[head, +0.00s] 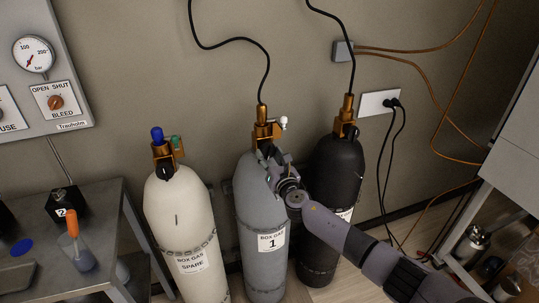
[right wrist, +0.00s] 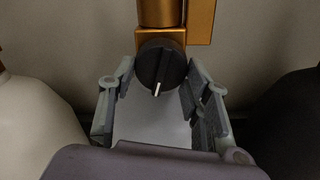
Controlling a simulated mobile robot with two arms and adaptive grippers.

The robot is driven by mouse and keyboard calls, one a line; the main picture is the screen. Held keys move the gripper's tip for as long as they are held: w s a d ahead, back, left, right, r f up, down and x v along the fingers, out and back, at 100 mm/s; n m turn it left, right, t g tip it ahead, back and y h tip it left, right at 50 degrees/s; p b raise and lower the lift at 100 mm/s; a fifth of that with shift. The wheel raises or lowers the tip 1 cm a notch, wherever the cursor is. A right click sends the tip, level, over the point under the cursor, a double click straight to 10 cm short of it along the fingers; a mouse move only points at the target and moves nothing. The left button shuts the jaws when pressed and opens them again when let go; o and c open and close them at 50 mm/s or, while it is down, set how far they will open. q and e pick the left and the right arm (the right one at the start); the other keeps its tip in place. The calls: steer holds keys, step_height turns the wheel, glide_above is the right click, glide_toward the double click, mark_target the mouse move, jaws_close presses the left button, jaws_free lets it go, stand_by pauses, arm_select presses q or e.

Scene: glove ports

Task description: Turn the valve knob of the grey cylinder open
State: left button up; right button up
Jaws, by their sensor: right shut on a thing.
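The grey cylinder (head: 249,205) with the "BOX GAS 1" label stands upright between a white and a black cylinder. A brass valve (head: 264,130) sits on its top, with a hose rising from it. In the right wrist view the black valve knob (right wrist: 161,66) is on the front of the brass body (right wrist: 161,37). Its white mark points down and slightly left. My right gripper (head: 268,154) reaches in from the lower right and is shut on the knob, one finger on each side. My left gripper is out of view.
The white spare cylinder (head: 182,212) stands close on the left. The black cylinder (head: 335,170) stands close on the right, behind my right arm. A metal table (head: 115,240) is at the left, under a gauge panel (head: 40,65). Orange lines run along the wall.

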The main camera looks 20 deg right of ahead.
steer(key=shift+f+n, duration=0.1)
steer(key=shift+n, duration=0.9)
steer(key=shift+p, duration=0.3)
steer(key=o, duration=1.1)
steer(key=shift+o, duration=0.2)
steer(key=shift+s+d, duration=0.1)
steer(key=s, duration=1.1)
steer(key=shift+s+d, duration=0.2)
steer(key=shift+s, duration=0.2)
